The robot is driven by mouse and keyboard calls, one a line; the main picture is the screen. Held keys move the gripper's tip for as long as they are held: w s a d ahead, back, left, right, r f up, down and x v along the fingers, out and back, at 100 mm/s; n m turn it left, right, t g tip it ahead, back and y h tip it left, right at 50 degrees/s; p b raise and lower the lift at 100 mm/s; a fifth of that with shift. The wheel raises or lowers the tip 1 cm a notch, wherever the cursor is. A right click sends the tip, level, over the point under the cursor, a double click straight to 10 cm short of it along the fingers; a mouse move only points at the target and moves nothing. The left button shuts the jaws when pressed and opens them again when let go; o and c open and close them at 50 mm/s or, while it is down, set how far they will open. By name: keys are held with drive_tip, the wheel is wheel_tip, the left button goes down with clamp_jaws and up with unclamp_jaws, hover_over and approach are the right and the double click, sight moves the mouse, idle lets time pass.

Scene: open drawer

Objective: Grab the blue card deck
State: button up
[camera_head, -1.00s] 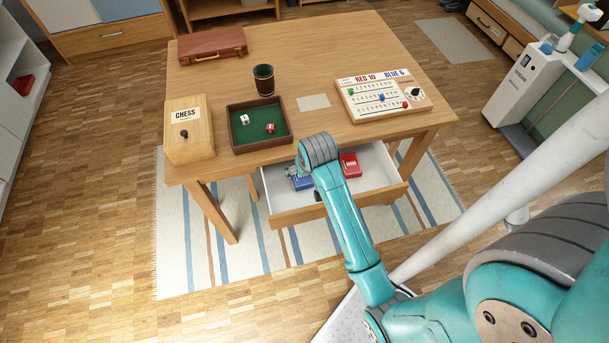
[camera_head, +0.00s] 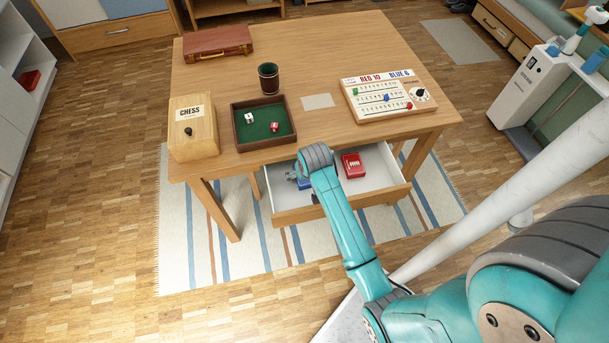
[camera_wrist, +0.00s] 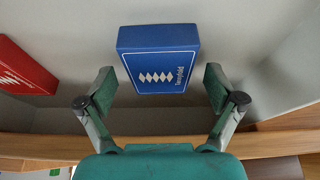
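The blue card deck (camera_wrist: 160,58) lies in the open white drawer (camera_head: 375,170). In the wrist view it is near the middle, with a white diamond pattern and lettering on its face. My gripper (camera_wrist: 160,90) is open, with one finger on each side of the deck's near end. In the head view only a small part of the blue deck (camera_head: 305,184) shows beside my wrist. A red card deck (camera_head: 353,165) lies in the drawer to the right; it also shows in the wrist view (camera_wrist: 22,68) at the left.
The wooden drawer front (camera_wrist: 60,147) is close to my gripper. The table (camera_head: 350,135) above holds a chess box (camera_head: 193,130), a dice tray (camera_head: 240,150), a cup (camera_head: 268,79), a scoreboard (camera_head: 388,97) and a brown case (camera_head: 217,43).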

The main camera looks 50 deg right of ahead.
drive_tip(key=c, duration=1.1)
drive_tip(key=shift+r, duration=0.1)
